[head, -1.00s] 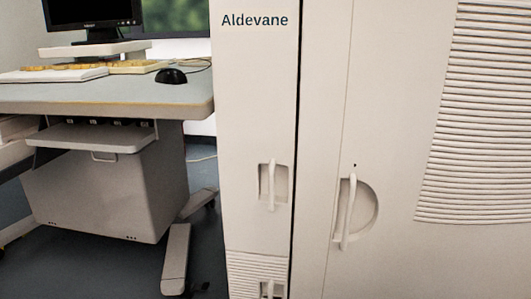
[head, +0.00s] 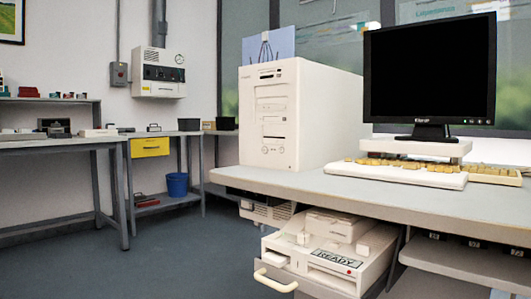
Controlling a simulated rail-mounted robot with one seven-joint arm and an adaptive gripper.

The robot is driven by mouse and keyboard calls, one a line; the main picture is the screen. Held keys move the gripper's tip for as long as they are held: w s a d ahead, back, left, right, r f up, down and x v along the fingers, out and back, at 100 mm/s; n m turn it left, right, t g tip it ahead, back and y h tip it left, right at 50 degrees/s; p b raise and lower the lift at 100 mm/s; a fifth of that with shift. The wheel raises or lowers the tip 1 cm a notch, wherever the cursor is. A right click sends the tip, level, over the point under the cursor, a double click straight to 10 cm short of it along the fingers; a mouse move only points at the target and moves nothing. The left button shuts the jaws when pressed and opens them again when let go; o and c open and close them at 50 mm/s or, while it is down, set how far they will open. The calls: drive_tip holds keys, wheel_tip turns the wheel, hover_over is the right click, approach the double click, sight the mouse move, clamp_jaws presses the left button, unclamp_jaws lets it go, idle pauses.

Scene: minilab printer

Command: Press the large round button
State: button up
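No large round button can be made out for certain in the head view. My gripper is not in view.
The desk (head: 420,205) holds a black monitor (head: 430,75) and a keyboard (head: 397,175). A white wall box (head: 157,72) with a dial hangs at the back. A blue bucket (head: 177,185) stands under the far bench. Open floor (head: 170,255) lies at the left.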

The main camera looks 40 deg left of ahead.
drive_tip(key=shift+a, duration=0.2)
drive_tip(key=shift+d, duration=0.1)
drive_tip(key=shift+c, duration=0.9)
